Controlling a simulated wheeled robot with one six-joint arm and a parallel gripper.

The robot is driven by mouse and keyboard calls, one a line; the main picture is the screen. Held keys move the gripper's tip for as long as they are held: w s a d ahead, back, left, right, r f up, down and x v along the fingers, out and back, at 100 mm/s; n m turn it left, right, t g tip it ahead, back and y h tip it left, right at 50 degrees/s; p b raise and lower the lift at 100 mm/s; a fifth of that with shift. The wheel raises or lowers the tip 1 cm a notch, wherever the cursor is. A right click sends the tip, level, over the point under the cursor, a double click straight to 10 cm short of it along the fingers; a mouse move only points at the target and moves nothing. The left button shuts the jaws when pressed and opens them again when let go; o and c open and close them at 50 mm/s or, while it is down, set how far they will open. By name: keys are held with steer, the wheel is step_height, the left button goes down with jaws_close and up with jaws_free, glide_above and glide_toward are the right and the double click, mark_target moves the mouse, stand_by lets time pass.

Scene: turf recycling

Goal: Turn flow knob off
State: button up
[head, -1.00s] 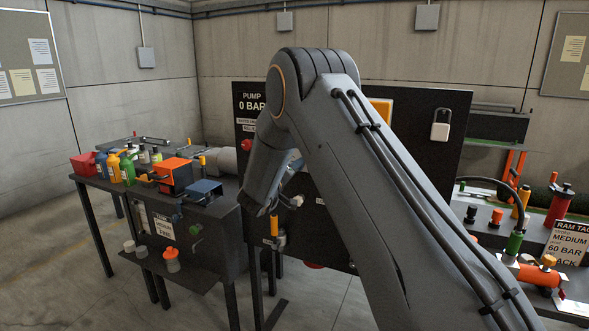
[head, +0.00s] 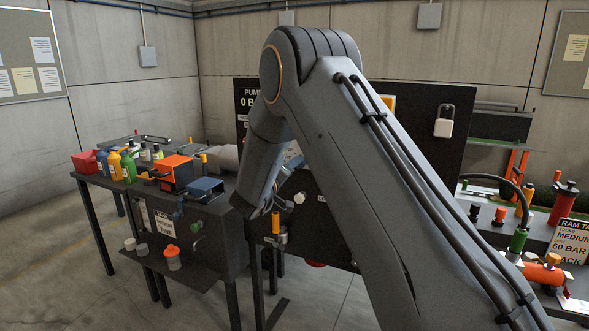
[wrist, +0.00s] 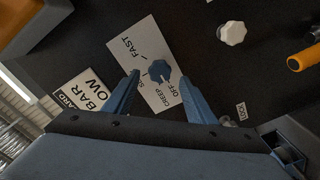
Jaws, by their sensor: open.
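The flow knob (wrist: 160,73) is a blue-grey knob on a white plate (wrist: 137,45) marked FAST, CREEP and OFF; another label is partly covered. It shows in the wrist view on the dark panel. My gripper (wrist: 158,77) is open, with one blue finger on either side of the knob in the picture. I cannot tell whether the fingers touch it or how far in front of it they are. The knob's exact pointing is hard to read. In the head view my arm hides the knob and the fingertips.
A white knob (wrist: 232,33) and an orange handle (wrist: 304,58) are to the right on the same panel. A BAR sign (wrist: 83,96) is at left. In the head view, a cluttered bench (head: 218,250) stands left and another worktop with a red-handled item (head: 563,203) stands right.

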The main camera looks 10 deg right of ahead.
steer(key=shift+b+v, duration=0.5)
steer(key=shift+v, duration=1.65)
steer(key=shift+w, duration=0.1)
steer(key=s+d+f+m+g+y, duration=0.1)
steer(key=s+f+g+y, duration=0.2)
steer(key=s, duration=1.1)
steer(key=s+d+f+m+g+y+b, duration=0.1)
steer(key=s+f+g+y, duration=0.3)
steer(key=s, duration=0.9)
steer(key=s+d+f+m+g+y, duration=0.1)
steer(key=s+d+f+g+y, duration=0.2)
steer(key=s, duration=1.1)
step_height(320, 180, down, 5)
steer(key=g, duration=0.3)
steer(key=shift+s+d+r+y, duration=0.15)
steer(key=shift+s+r+y, duration=0.05)
steer(key=shift+s+y, duration=0.1)
